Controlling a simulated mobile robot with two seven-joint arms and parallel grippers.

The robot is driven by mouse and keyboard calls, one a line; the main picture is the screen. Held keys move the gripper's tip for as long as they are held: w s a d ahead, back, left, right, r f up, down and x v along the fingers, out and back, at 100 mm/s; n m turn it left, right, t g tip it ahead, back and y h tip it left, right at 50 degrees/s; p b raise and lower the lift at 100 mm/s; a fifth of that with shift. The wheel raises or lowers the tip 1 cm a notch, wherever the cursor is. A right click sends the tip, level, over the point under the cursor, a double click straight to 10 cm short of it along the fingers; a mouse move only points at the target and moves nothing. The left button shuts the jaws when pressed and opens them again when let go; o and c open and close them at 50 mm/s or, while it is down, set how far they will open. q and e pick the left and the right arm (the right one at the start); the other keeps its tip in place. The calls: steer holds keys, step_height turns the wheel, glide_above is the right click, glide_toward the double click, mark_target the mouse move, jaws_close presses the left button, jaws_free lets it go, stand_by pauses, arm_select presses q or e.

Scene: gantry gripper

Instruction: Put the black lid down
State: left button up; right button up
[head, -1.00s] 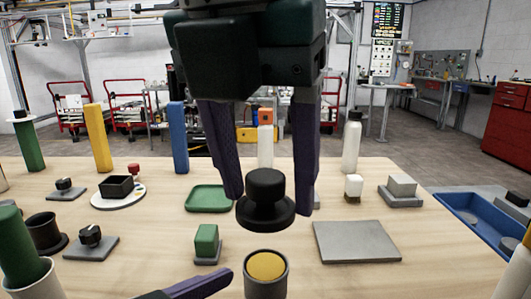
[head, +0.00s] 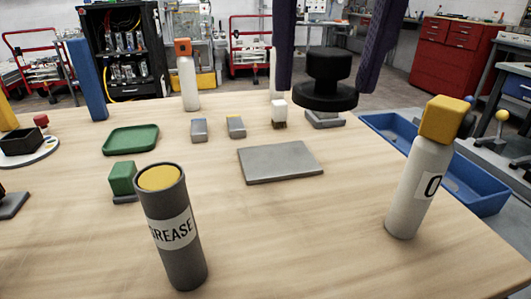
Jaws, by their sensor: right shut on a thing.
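The black lid (head: 325,95) is a round flanged disc with a thick knob on top. My left gripper is out of view.
A flat grey plate (head: 280,162) lies bare in the middle of the table. A white bottle with a yellow cap (head: 417,185) stands at the right, near a blue tray (head: 480,195). A green tray (head: 131,139) lies left. The front middle is clear.

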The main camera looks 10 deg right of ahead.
steer(key=shift+d+f+m, duration=0.25)
steer(key=shift+f+m, duration=0.2)
steer(key=shift+m, duration=0.15)
steer(key=b, duration=0.4)
glide_above(307, 257)
steer(key=s, duration=0.1)
steer(key=f, duration=1.5)
steer(key=shift+a, duration=0.2)
steer(key=shift+h, duration=0.3)
steer(key=shift+f+b, duration=0.55)
steer(key=shift+f, duration=1.8)
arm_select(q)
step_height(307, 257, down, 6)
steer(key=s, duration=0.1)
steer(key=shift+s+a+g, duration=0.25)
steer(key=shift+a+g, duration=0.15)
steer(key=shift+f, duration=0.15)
arm_select(e)
steer(key=shift+f, duration=0.2)
steer(key=o, duration=1.3)
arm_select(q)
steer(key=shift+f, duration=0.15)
arm_select(e)
steer(key=shift+r, duration=0.2)
